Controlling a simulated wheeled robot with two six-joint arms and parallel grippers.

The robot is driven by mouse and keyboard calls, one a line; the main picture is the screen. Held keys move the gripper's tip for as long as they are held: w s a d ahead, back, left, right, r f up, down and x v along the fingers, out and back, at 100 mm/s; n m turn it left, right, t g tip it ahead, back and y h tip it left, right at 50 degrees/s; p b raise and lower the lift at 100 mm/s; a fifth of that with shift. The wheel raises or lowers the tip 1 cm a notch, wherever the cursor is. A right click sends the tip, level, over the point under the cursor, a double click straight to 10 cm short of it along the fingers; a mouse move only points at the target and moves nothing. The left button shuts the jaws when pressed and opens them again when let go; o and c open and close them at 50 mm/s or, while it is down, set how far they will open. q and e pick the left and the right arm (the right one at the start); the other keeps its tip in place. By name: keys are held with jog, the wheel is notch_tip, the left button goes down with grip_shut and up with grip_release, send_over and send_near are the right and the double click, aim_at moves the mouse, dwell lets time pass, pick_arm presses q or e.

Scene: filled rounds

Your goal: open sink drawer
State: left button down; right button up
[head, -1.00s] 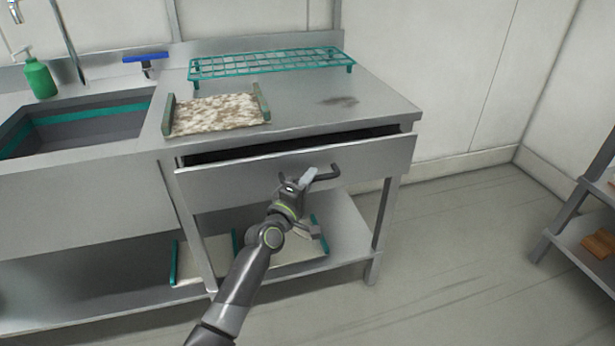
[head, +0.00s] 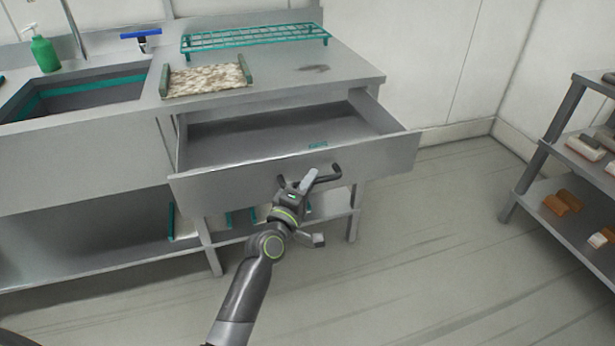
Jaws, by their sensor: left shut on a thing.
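The sink drawer (head: 235,181) is a grey metal drawer under the counter right of the sink. It is pulled well out, and its inside shows, with a small teal thing (head: 318,144) near the front right. Its dark bar handle (head: 328,177) is on the front panel. My left gripper (head: 306,180) is at the handle and shut on it; the fingers partly hide the bar. My right gripper is not in view.
On the counter (head: 290,86) are a teal wire rack (head: 255,38) and a speckled board (head: 205,79) with green ends. The sink (head: 85,98) and a green soap bottle (head: 45,54) are left. A shelf unit (head: 545,150) stands right; the floor between is clear.

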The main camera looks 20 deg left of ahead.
pick_arm(q)
jog(key=shift+s+d, duration=0.25)
jog(key=shift+s, duration=0.15)
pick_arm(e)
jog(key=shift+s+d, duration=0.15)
pick_arm(q)
jog(key=c, duration=1.4)
grip_release()
